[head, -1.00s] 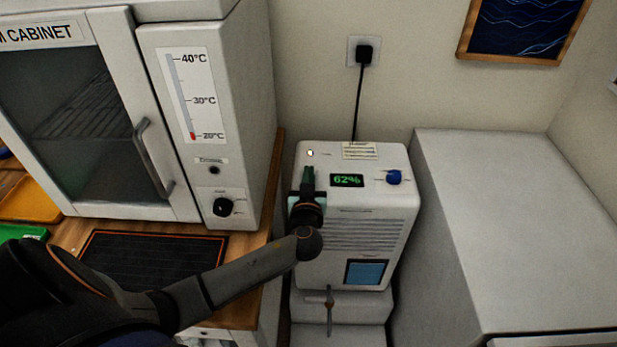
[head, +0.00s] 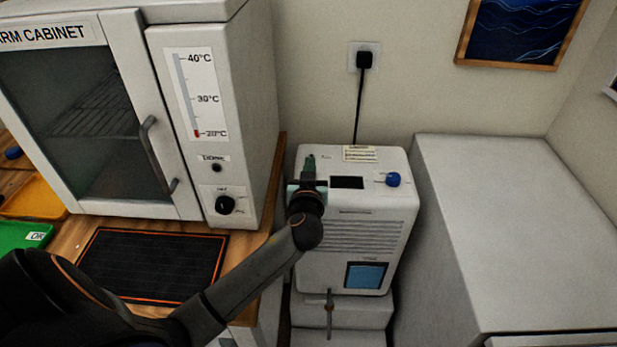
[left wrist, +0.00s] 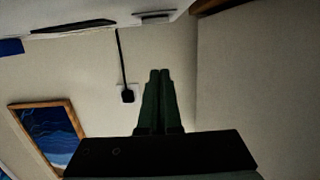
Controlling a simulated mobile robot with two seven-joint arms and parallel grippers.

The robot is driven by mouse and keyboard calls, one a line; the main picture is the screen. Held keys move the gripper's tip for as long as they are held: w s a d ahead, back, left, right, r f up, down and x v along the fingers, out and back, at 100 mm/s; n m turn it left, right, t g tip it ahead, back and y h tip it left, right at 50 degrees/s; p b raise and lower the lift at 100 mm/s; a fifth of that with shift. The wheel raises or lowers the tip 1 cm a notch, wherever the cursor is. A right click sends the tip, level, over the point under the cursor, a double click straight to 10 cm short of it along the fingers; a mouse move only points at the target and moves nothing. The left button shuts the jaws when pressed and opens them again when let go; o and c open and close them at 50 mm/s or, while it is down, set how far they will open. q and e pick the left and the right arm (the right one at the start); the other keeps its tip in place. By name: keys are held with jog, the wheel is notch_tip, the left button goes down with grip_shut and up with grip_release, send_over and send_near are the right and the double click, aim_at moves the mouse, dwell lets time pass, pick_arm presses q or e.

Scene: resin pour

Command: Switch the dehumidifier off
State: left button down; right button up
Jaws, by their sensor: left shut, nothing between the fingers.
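The white dehumidifier (head: 360,232) stands against the wall on a white step-like base. Its display (head: 347,183) on the top panel is dark. A blue knob (head: 393,179) sits right of the display. My left gripper (head: 310,160) is over the top panel's left part, left of the display, shut and empty. It hides the spot where the power button would show; whether the fingertips touch the panel I cannot tell. The closed fingers also show in the left wrist view (left wrist: 160,78). My right gripper is not in view.
The warm cabinet (head: 215,110) stands on the wooden bench at the left, near my left forearm. A black mat (head: 150,262) lies before it. A large pale box-like unit (head: 510,220) stands close on the right. The plug (head: 364,60) is in the wall socket.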

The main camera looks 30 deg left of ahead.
pick_arm(q)
jog(key=r+v, duration=0.1)
jog(key=v, duration=0.6)
jog(key=shift+r+b, duration=0.25)
jog(key=shift+b, duration=0.1)
jog(key=shift+a, duration=0.15)
jog(key=shift+s, duration=0.15)
